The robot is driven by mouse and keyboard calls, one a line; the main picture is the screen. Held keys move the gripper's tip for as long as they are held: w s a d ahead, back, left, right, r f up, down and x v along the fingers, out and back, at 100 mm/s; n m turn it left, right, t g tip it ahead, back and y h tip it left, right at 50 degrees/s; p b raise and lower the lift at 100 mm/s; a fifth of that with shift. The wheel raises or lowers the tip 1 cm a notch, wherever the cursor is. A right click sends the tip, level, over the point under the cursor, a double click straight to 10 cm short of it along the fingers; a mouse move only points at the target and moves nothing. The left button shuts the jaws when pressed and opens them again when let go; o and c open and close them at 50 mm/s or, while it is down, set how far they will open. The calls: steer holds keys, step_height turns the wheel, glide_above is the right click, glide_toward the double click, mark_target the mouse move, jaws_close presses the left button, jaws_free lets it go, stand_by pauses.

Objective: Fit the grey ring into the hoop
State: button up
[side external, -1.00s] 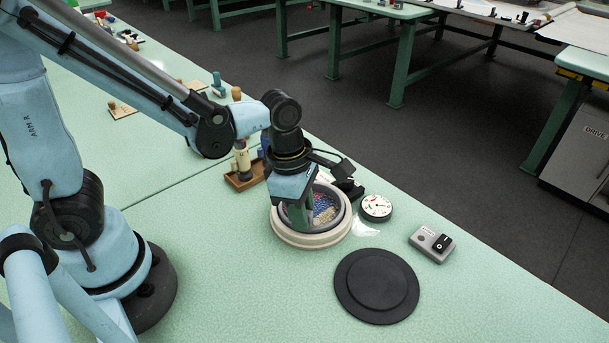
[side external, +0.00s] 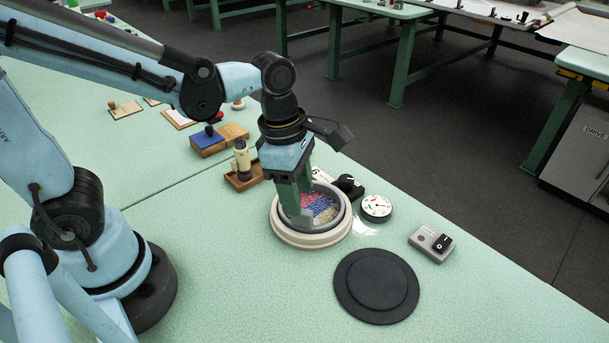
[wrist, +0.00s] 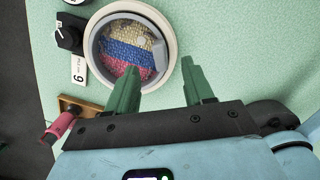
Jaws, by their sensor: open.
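The hoop (side external: 310,242) is a wide cream ring lying flat on the green table. The grey ring (side external: 347,216) sits inside it, around a tufted patch (side external: 320,207) of red, blue and cream. In the wrist view the grey ring (wrist: 93,47) lies within the cream hoop (wrist: 172,42), with a grey tab at its inner edge. I cannot tell how deep the ring sits. My gripper (side external: 294,218) points down over the left part of the hoop.
A round black disc (side external: 376,286) lies in front. A dial gauge (side external: 376,207), a grey switch box (side external: 431,243) and a black knob (side external: 348,186) stand close to the hoop. A wooden holder (side external: 243,178) and a blue-topped block (side external: 210,140) are behind left.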

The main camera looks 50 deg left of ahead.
step_height(320, 180, up, 7)
steer(key=shift+s+a, duration=0.3)
steer(key=shift+a, duration=0.15)
steer(key=shift+f, duration=0.1)
steer(key=a+f+m+t+y, duration=0.1)
steer(key=a+m+t, duration=0.5)
steer(key=m, duration=1.8)
steer(key=shift+w+a+f, duration=0.15)
steer(key=shift+a+f, duration=0.5)
steer(key=shift+a, duration=0.45)
